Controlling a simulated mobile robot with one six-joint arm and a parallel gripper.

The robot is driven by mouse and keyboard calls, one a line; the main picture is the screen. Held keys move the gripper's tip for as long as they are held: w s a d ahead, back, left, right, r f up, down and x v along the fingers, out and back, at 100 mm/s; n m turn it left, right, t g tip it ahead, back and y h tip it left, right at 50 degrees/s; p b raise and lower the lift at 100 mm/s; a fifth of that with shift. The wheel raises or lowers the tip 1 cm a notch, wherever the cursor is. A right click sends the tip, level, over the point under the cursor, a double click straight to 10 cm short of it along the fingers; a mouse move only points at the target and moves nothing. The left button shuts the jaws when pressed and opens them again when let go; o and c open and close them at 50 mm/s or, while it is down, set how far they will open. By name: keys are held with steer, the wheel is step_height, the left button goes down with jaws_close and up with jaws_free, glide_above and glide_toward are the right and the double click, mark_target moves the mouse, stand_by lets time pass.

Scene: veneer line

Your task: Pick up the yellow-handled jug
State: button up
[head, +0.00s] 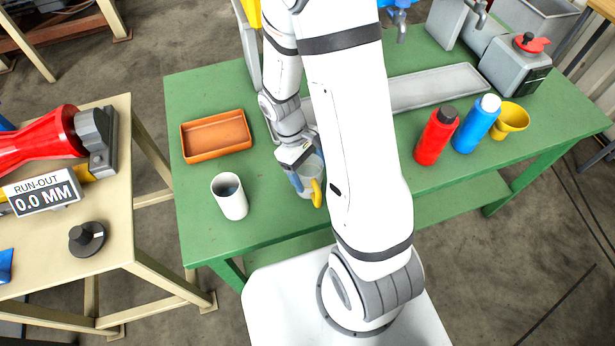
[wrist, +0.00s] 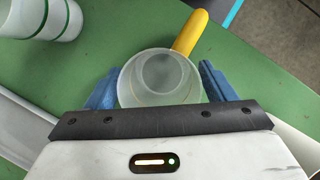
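The yellow-handled jug (wrist: 160,78) is a clear, see-through vessel standing on the green table. Its yellow handle (wrist: 190,33) points up and to the right in the wrist view. In the head view the jug (head: 306,178) is partly hidden by my gripper and arm, and its yellow handle (head: 317,192) shows at the lower right. My gripper (wrist: 162,88) has its two blue fingers on either side of the jug's body. The fingers are spread about as wide as the jug. I cannot tell whether they press on it.
A white cup (head: 231,198) stands close to the left of the jug. An orange tray (head: 216,136) lies behind it. A red bottle (head: 436,135), a blue bottle (head: 476,124) and a yellow cup (head: 511,121) stand at right. A grey tray (head: 436,88) lies behind my arm.

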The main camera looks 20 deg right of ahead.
steer(key=c, duration=0.8)
steer(key=shift+r, duration=0.15)
